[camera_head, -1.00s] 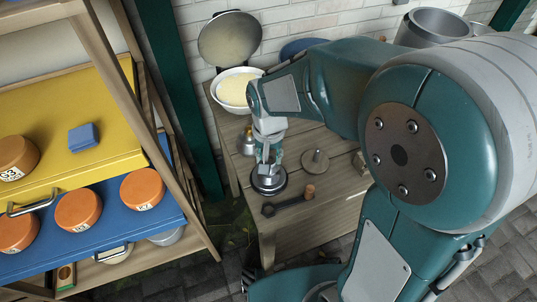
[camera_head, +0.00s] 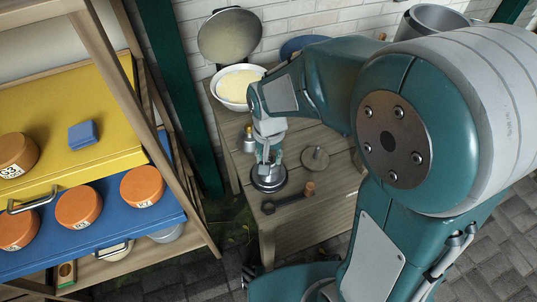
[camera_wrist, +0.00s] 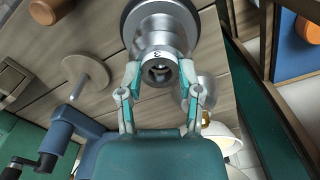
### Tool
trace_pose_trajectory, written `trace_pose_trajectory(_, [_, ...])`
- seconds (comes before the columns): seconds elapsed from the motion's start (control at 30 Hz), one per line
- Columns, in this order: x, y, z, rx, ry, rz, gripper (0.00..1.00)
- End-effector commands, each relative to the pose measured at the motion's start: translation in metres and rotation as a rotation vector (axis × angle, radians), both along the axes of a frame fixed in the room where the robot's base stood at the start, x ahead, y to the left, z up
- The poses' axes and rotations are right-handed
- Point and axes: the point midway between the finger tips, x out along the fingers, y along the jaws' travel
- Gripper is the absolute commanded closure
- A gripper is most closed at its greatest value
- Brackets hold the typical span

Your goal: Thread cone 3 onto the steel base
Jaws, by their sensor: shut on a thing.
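Cone 3 (camera_wrist: 160,40) is a grey metal piece marked "3", with a round bore facing the wrist camera. My gripper (camera_wrist: 160,82) has a finger on each side of its narrow end and is shut on it. The steel base (camera_head: 268,179) is a round, dark-rimmed metal disc on the wooden bench, directly below my gripper (camera_head: 268,150) in the head view. Its rim also shows behind the cone in the wrist view (camera_wrist: 133,12). The cone looks upright over the base. I cannot tell whether the two touch, or whether a spindle is inside the bore.
On the bench (camera_head: 285,228) are a round disc with a peg (camera_head: 315,158), a dark wrench (camera_head: 284,203), a cork-like piece (camera_head: 309,188) and a white bowl (camera_head: 236,88). A shelf (camera_head: 125,120) with orange round containers stands left. A blue crank device (camera_wrist: 62,130) shows in the wrist view.

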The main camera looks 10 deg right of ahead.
Motion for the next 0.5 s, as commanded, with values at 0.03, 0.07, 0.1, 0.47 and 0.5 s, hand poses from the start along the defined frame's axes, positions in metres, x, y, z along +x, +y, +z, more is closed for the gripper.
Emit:
trace_pose_trajectory(0.03, [-0.0001,0.0,-0.0013,0.0,0.001,0.0,1.0])
trace_pose_trajectory(0.07, [0.0,0.0,-0.002,0.0,0.0,0.0,1.0])
trace_pose_trajectory(0.1, [0.0,0.0,-0.0029,0.0,0.001,0.0,1.0])
trace_pose_trajectory(0.47, [-0.0002,-0.0001,-0.0104,0.0,0.001,0.0,1.0])
trace_pose_trajectory(0.5, [0.0001,0.0,-0.0104,0.0,0.0,0.0,0.45])
